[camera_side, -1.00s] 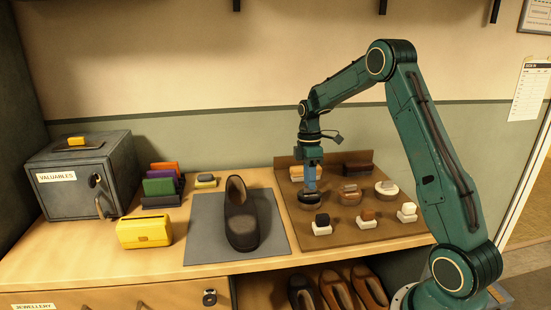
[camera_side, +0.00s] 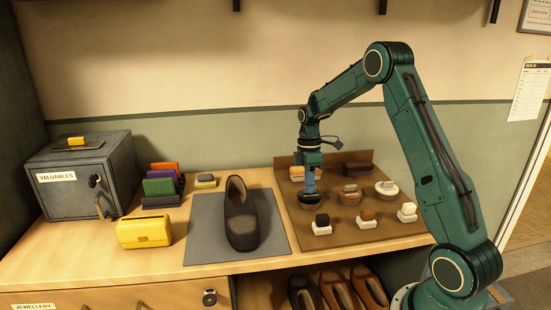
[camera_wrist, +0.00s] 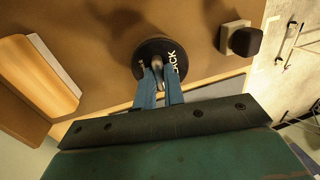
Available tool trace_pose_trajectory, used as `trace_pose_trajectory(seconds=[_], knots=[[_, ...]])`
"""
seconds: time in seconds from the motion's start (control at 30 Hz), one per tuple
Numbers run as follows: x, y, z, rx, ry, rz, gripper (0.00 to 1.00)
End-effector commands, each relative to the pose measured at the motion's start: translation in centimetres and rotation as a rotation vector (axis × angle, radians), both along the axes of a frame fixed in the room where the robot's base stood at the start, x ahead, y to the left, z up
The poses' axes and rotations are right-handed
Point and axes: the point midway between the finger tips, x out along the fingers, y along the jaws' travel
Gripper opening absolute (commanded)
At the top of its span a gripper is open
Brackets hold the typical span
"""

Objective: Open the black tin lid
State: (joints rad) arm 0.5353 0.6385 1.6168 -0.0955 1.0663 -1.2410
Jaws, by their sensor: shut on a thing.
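The black tin (camera_side: 308,199) is a small dark round tin at the left of the front tins on the brown tray (camera_side: 385,232). The wrist view shows its round dark top from above, with white lettering ending in "ACK" at its edge (camera_wrist: 145,50). My gripper (camera_side: 309,189) points down at the tin's top. In the wrist view its blue fingers (camera_wrist: 158,72) are shut on a small pale knob or tab on the lid. The lid appears to sit on the tin; any gap beneath it is hidden.
A brown tin (camera_side: 350,196) and a pale tin (camera_side: 386,188) stand to the right. Small daubers (camera_side: 322,227) sit in front, brushes (camera_side: 357,169) behind. A dark shoe (camera_side: 241,215) stands on a grey mat (camera_side: 205,225) to the left.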

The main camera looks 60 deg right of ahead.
Motion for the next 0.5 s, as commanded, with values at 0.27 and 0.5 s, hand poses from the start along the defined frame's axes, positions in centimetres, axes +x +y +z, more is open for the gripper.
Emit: trace_pose_trajectory(seconds=[0.27, 0.5], knots=[[0.47, -0.21, 0.17, 0.058, 0.05, -0.001, 0.0], [0.96, -0.27, 0.39, 0.123, 0.103, -0.002, 0.0]])
